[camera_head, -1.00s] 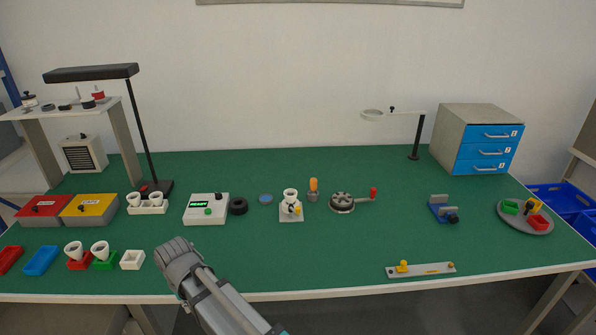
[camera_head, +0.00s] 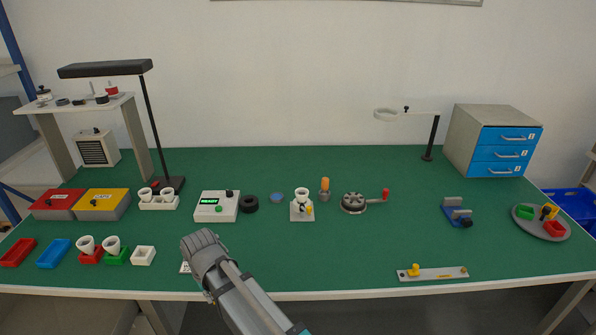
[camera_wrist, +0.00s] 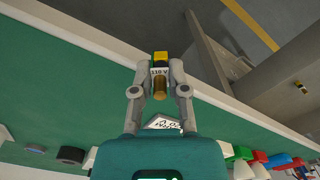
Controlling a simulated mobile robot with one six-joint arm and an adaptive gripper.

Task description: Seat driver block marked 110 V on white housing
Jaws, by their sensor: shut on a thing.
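My gripper (camera_wrist: 160,82) is shut on the driver block (camera_wrist: 160,71), which has a "110 V" label, a yellow end and a brass-coloured cylinder. In the head view my gripper (camera_head: 200,240) is above the front left of the bench, and the block is hidden there. White cup-shaped housings stand on the bench: one in a red tray (camera_head: 87,244), one in a green tray (camera_head: 112,244), two in a white rack (camera_head: 158,205), and one on a small white stand (camera_head: 302,196). I cannot tell which is meant. The gripper is apart from them all.
A white square tray (camera_head: 143,256) is left of my gripper. A marked white card (camera_head: 185,268) lies partly behind it. A tester reading READY (camera_head: 216,207) stands behind. A lamp post (camera_head: 157,130) rises at left. A long fixture (camera_head: 432,274) lies front right; the bench between is clear.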

